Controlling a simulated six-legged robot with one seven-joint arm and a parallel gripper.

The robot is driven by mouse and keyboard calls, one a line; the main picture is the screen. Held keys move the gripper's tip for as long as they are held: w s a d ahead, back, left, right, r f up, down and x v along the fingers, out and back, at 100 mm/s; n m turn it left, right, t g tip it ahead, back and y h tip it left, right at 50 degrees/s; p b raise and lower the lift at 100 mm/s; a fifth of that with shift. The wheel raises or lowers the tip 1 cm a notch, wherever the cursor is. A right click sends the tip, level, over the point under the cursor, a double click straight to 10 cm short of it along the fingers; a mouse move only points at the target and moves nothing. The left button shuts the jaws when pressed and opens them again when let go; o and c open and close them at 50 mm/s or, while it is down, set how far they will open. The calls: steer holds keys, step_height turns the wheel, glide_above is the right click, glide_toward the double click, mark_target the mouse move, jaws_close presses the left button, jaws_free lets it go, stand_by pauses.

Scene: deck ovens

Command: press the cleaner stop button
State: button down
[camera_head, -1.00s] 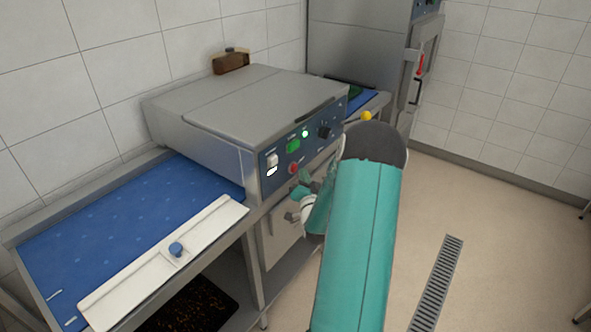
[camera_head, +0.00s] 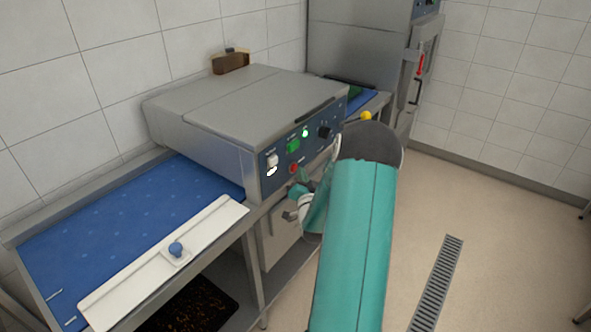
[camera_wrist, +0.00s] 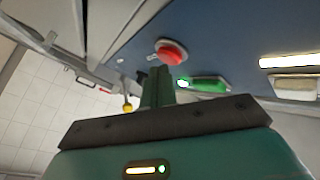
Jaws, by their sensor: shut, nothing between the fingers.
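The cleaner is a grey metal box (camera_head: 225,105) with a blue control panel on its front right side. A round red button (camera_head: 293,168) sits low on the panel. In the wrist view the red button (camera_wrist: 172,54) stands out in a pale collar, clear of my fingers. My gripper (camera_head: 299,190) is just below the button in the head view, partly hidden by my arm. In the wrist view my teal gripper (camera_wrist: 157,80) is shut and empty, its tips close to the panel below the button. I cannot tell whether they touch the panel.
A blue belt (camera_head: 120,225) with a white bar lies at left. The floor at right is open.

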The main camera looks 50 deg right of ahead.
steer(key=shift+w+a, duration=0.1)
steer(key=shift+w, duration=0.45)
stand_by(0.5)
stand_by(0.4)
steer(key=shift+s, duration=0.95)
steer(key=shift+s+d, duration=0.2)
steer(key=shift+s, duration=1.05)
steer(key=shift+s+d, duration=0.15)
steer(key=shift+s, duration=1.1)
